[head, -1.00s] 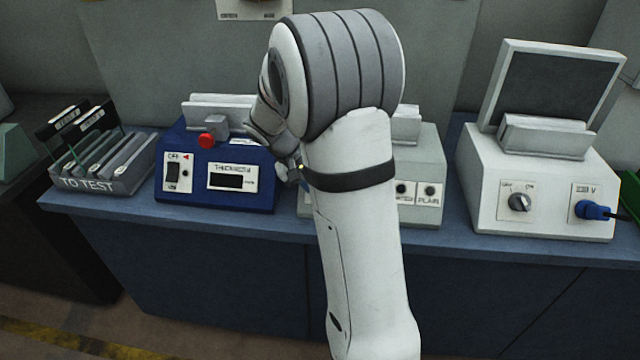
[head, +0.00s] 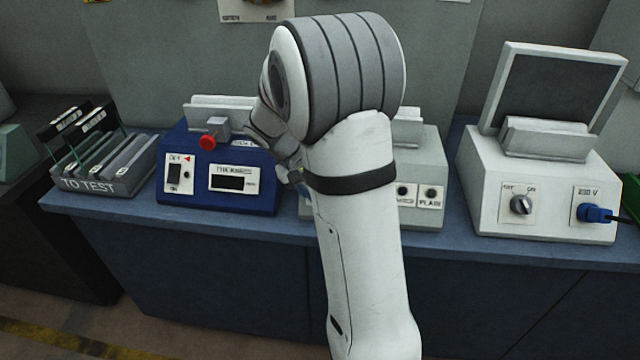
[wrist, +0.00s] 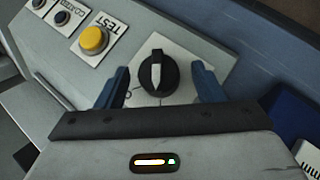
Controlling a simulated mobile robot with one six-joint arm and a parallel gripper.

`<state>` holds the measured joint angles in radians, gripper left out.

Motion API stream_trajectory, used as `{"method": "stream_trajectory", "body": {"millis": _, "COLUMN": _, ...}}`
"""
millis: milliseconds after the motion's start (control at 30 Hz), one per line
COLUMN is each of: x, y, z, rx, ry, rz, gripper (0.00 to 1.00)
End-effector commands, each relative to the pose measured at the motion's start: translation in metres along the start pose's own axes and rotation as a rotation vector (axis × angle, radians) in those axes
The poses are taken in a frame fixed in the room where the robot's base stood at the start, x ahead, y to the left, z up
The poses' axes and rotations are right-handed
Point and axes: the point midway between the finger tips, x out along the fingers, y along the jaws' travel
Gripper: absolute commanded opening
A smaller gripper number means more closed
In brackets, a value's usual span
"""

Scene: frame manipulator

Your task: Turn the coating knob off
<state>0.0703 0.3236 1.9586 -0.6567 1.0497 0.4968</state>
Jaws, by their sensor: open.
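In the wrist view a round black knob (wrist: 158,73) with a white pointer sits on a white label plate on a grey machine. Its pointer runs roughly up and down in the picture. The plate's lettering is mostly hidden. My gripper (wrist: 161,84) is open, with one blue finger on each side of the knob. Gaps show between fingers and knob, so it is not clamped. In the head view my arm covers this knob and most of the grey machine (head: 421,165) in the middle of the bench.
A yellow TEST button (wrist: 93,39) sits close to one finger. A blue thickness device (head: 215,188) with a red button stands left of my arm. A white machine (head: 545,190) with another knob (head: 520,205) and a blue plug (head: 594,213) stands to the right.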

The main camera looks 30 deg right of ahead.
Motion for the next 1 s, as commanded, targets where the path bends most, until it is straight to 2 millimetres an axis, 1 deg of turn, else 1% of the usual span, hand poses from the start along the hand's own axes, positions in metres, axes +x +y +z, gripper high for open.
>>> {"method": "stream_trajectory", "body": {"millis": 67, "x": -0.006, "y": 0.0, "z": -0.001, "rx": 0.0, "ry": 0.003, "rz": -0.001, "gripper": 0.62}}
{"method": "stream_trajectory", "body": {"millis": 167, "x": -0.021, "y": -0.001, "z": -0.001, "rx": 0.0, "ry": 0.005, "rz": -0.001, "gripper": 0.62}}
{"method": "stream_trajectory", "body": {"millis": 300, "x": -0.046, "y": -0.001, "z": -0.001, "rx": -0.001, "ry": 0.005, "rz": -0.001, "gripper": 0.62}}
{"method": "stream_trajectory", "body": {"millis": 400, "x": -0.062, "y": -0.001, "z": -0.001, "rx": -0.001, "ry": 0.005, "rz": -0.001, "gripper": 0.62}}
{"method": "stream_trajectory", "body": {"millis": 500, "x": -0.072, "y": -0.001, "z": -0.001, "rx": -0.001, "ry": 0.004, "rz": 0.0, "gripper": 0.62}}
{"method": "stream_trajectory", "body": {"millis": 633, "x": -0.078, "y": -0.001, "z": 0.0, "rx": -0.001, "ry": 0.001, "rz": 0.0, "gripper": 0.62}}
{"method": "stream_trajectory", "body": {"millis": 1000, "x": -0.078, "y": -0.001, "z": 0.0, "rx": -0.001, "ry": 0.001, "rz": 0.0, "gripper": 0.62}}
